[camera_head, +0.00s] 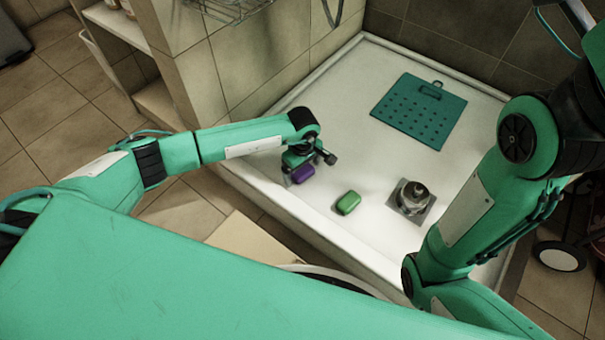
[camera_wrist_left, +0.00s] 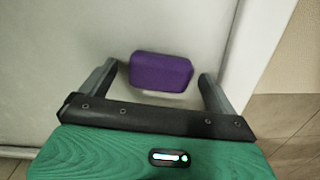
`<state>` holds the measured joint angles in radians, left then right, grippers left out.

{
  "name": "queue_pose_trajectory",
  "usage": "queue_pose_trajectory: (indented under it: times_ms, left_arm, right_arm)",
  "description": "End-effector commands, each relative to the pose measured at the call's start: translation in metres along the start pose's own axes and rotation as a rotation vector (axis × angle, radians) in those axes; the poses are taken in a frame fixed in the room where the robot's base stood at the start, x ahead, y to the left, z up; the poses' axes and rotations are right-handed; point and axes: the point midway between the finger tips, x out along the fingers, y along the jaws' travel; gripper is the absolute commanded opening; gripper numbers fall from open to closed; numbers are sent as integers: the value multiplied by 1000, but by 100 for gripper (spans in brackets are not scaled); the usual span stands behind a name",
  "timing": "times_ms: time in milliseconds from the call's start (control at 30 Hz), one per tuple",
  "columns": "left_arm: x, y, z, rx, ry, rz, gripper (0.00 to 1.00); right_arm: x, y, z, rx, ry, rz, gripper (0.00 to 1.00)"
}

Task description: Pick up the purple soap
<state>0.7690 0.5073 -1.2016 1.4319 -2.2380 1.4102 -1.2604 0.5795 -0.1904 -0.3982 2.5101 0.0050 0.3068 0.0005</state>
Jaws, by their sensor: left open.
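The purple soap (camera_head: 303,173) lies in the white basin near its left front edge, partly hidden by my left gripper (camera_head: 304,164) above it. In the left wrist view, the purple soap (camera_wrist_left: 160,72) sits between the two spread fingers of my left gripper (camera_wrist_left: 156,82), with gaps at both sides. The gripper is open and holds nothing. My right arm (camera_head: 500,180) comes down at the right; its gripper is not visible.
A green soap (camera_head: 348,203) lies to the right of the purple one in the white basin (camera_head: 350,90). A metal vessel on a grey square plate (camera_head: 411,201) stands farther right. A teal perforated mat (camera_head: 420,110) lies at the back. A tiled wall (camera_head: 250,60) rises at the left.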

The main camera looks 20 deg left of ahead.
Motion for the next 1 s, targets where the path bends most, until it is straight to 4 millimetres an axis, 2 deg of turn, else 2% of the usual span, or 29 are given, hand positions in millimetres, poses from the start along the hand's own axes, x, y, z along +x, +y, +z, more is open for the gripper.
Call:
queue_pose_trajectory:
  times_ms: [67,300,567,733,867,1000]
  left_arm:
    - [-1,0,0,0,0,0,92]
    - [0,0,0,0,0,-1,45]
    - [-1,0,0,0,0,-1,44]
    - [-10,0,0,0,0,0,44]
    - [-26,0,0,0,1,1,44]
    - [-56,1,0,1,1,2,44]
  right_arm:
    - [1,0,0,1,3,1,36]
    - [1,0,0,2,4,5,36]
    - [0,1,0,1,2,6,36]
    - [5,2,1,1,2,7,36]
    - [13,3,4,2,3,4,36]
    - [24,6,9,1,-4,3,36]
